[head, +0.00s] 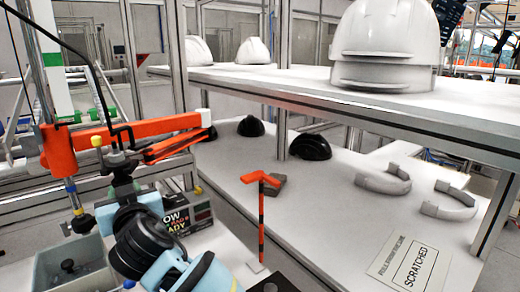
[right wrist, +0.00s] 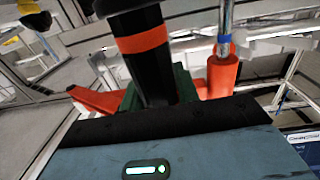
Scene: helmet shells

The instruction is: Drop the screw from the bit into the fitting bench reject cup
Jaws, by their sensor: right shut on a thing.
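My right gripper (head: 122,180) is at the left of the head view, with my blue and black arm below it. In the right wrist view the right gripper (right wrist: 155,92) is shut on a black tool body with an orange band (right wrist: 142,40), which I take to be the driver. A slim upright rod with a dark lower end (head: 78,205) hangs left of the gripper, over a grey open bin (head: 42,278). A small dark piece (head: 67,265) is in the bin. I cannot make out the screw or tell whether this bin is the reject cup. My left gripper is not in view.
A jointed orange arm (head: 175,147) reaches over the bench beside my gripper. A small labelled box (head: 187,222) and an orange-topped post (head: 262,215) stand to the right. White shelves (head: 345,215) hold helmet shells (head: 385,45) and dark and grey pieces.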

